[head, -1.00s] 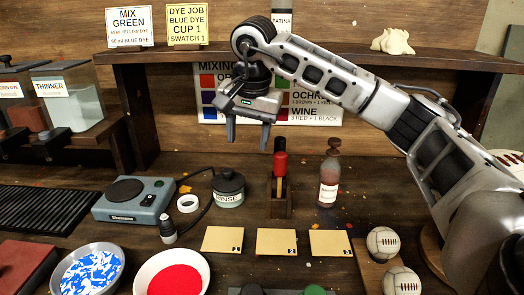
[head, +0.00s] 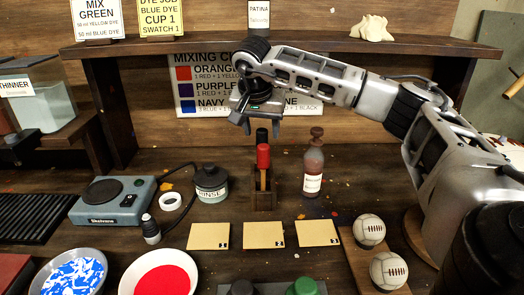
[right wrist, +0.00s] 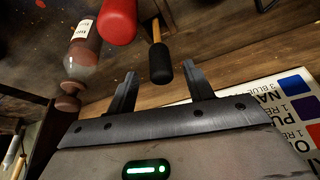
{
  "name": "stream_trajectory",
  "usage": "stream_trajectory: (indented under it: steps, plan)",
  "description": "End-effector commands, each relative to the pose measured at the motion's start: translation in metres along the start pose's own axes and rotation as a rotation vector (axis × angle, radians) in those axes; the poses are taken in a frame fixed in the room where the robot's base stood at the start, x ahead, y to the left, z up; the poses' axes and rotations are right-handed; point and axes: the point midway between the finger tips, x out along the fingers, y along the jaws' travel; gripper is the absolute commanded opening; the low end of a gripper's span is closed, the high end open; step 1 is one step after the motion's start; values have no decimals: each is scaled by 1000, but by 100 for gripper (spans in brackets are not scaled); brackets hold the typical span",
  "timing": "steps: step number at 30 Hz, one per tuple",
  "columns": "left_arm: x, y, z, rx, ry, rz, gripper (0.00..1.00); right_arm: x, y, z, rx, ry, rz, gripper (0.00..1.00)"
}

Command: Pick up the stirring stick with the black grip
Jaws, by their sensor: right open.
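The stirring stick with the black grip (head: 262,136) stands upright in a small wooden holder (head: 264,200), behind the stick with the red grip (head: 263,157). In the right wrist view the black grip (right wrist: 160,64) is just ahead of my fingertips, between their lines, and the red grip (right wrist: 117,18) is beside it. My right gripper (head: 262,127) is open and empty, above the holder, with a finger to each side of the black grip's top as seen from the head. I cannot tell whether the tips reach past that top. My left gripper is not in view.
A brown bottle (head: 313,165) stands right of the holder and a rinse jar (head: 211,184) left. Three tan cards (head: 264,235) lie in front. A shelf (head: 390,50) and a mixing chart (head: 184,93) are behind. Two leather balls (head: 369,230) sit at the right.

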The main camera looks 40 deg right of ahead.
Motion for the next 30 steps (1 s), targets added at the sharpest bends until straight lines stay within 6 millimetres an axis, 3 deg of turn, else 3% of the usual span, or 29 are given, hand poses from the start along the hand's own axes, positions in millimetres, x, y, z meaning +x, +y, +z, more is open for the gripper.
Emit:
stream_trajectory:
  steps: [9, 17, 23, 30]
  plan:
    - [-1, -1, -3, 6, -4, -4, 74, 43, 0, 0, 0, -2, 2, 52]
    - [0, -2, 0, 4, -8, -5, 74, 47, 0, 0, 0, -1, 1, 52]
    - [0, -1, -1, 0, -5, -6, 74, 47, 0, 0, 0, -1, 1, 3]
    - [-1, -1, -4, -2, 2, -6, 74, 47, -1, 0, 0, -1, 0, 3]
